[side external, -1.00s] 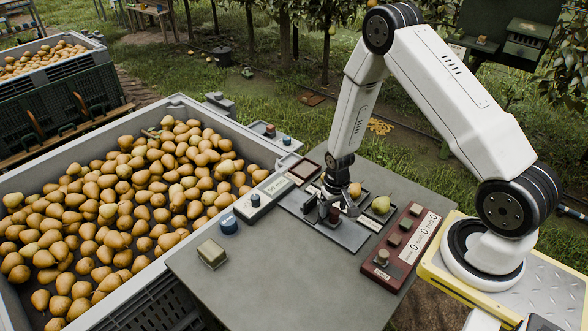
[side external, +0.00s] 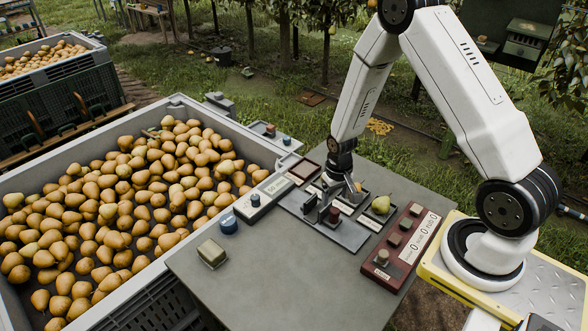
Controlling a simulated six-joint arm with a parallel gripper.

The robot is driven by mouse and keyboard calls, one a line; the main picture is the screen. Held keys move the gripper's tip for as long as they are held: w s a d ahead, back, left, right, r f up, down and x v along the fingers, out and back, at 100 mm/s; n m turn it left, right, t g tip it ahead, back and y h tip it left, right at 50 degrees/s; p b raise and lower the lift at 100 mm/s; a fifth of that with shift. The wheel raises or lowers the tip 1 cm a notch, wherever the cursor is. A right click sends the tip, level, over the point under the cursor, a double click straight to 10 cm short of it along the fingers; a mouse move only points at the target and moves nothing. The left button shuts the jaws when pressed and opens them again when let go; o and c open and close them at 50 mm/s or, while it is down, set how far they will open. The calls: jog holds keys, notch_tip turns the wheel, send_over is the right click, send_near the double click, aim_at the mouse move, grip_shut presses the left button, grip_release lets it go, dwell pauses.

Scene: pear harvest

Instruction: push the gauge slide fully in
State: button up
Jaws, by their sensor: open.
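The gauge (side external: 350,236) is a dark grey plate lying on the grey table. A small reddish-brown block (side external: 334,214) stands on it, apparently the knob of the gauge slide. My gripper (side external: 338,205) points down over the gauge with its fingers apart, right by this block. I cannot tell whether they touch it. The fingers partly hide the slide, so how far in it sits is unclear. A bit of orange-brown shows behind my gripper, mostly hidden.
A dark red box (side external: 402,240) with buttons and counters is right of the gauge. A large pear bin (side external: 178,262) adjoins. The table front is clear.

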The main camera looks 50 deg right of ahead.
jog(key=shift+r, duration=1.4)
jog(key=shift+a+r, duration=0.15)
jog(key=shift+r, duration=0.1)
notch_tip(320, 180, up, 9)
jog(key=n+t, duration=0.1)
jog(key=n, duration=0.1)
send_over(333, 210)
jog(key=s+a, duration=0.2)
jog(key=a, duration=0.3)
jog(key=s+a+r+n+t, duration=0.1)
jog(key=s+a+r+n, duration=0.1)
jog(key=s+a+r, duration=0.3)
jog(key=shift+s+r+t, duration=0.15)
jog(key=shift+r+t, duration=0.15)
jog(key=shift+r, duration=0.2)
